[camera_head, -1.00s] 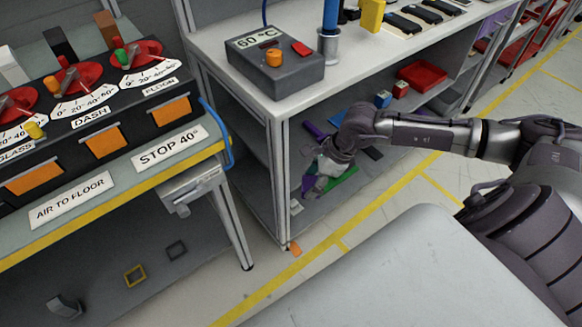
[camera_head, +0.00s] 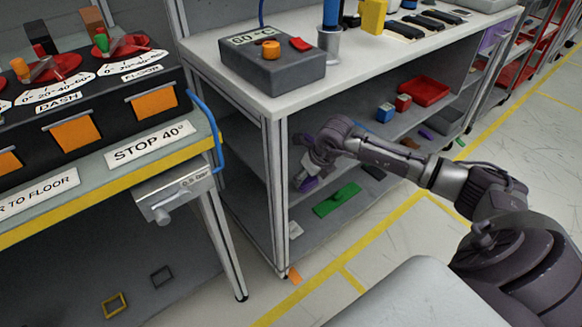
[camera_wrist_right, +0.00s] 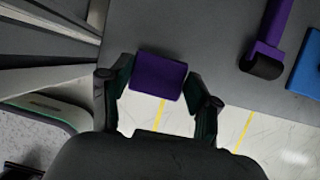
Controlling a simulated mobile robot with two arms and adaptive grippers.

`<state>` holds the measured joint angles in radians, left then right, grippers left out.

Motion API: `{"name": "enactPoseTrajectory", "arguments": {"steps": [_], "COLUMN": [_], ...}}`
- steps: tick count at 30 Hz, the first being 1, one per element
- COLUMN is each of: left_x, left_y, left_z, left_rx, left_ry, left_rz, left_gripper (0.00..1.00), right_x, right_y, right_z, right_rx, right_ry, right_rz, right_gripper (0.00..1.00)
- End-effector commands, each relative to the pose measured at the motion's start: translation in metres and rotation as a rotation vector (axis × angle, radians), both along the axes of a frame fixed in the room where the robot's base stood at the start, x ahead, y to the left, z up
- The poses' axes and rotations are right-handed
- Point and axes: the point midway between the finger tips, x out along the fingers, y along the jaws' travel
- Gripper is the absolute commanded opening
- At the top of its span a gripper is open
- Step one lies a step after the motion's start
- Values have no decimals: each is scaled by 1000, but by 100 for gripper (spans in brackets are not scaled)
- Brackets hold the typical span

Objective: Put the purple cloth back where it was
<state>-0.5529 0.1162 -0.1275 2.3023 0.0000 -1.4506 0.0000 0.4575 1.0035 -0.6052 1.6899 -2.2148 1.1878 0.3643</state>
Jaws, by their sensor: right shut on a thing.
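The purple cloth (camera_wrist_right: 158,75) is between the two fingers of my right gripper (camera_wrist_right: 160,92) in the right wrist view, and the gripper is shut on it. The gripper is at the open side of the shelf unit, above the lower shelf (camera_head: 335,228). The fingers and hand hide part of the cloth. My left gripper is not in view.
A green flat piece (camera_head: 338,199) lies on the lower shelf. A purple-handled tool with a black end (camera_wrist_right: 270,45) and a blue item (camera_wrist_right: 306,65) lie near the gripper. A red tray (camera_head: 424,91) and small boxes (camera_head: 385,113) stand on the middle shelf.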

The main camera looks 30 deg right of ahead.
Motion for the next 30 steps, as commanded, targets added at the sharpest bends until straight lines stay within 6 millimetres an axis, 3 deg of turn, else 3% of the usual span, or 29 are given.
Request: {"name": "enactPoseTrajectory", "arguments": {"steps": [3,10,15,19,29,30], "left_x": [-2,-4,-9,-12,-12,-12], "left_y": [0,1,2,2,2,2], "left_z": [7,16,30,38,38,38], "left_rx": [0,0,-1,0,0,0], "left_ry": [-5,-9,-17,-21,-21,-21], "left_rz": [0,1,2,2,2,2], "left_gripper": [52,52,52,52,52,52], "right_x": [25,45,73,72,71,71], "right_y": [3,4,7,6,6,6], "right_z": [0,-1,-1,-15,-17,-18], "right_rx": [2,0,2,-1,-1,-1], "right_ry": [-2,-1,-3,3,1,1], "right_rz": [0,-1,0,1,1,1], "right_gripper": [29,29,29,29,29,63]}}
